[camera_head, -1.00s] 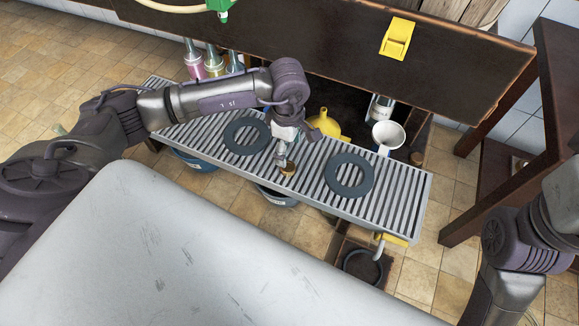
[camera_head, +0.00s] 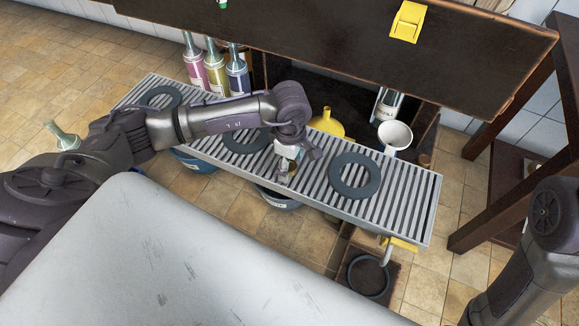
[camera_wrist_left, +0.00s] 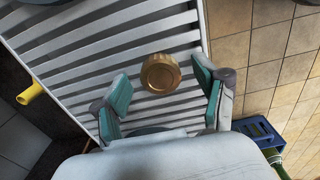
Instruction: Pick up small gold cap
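The small gold cap (camera_wrist_left: 160,73) is round with a ribbed edge and sits on the slatted metal rack (camera_wrist_left: 70,60). In the left wrist view it lies between the teal-padded fingers of my left gripper (camera_wrist_left: 161,80), with a gap on both sides. The fingers are spread and hold nothing. In the head view my left gripper (camera_head: 286,168) is low over the middle of the rack (camera_head: 400,200), between two dark rings, and mostly hides the cap. My right arm shows at the right edge, but its gripper is out of view.
Dark rings lie on the rack, one right of the gripper (camera_head: 354,176) and one partly under the arm (camera_head: 246,139). A dark board (camera_head: 330,40) overhangs the back.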

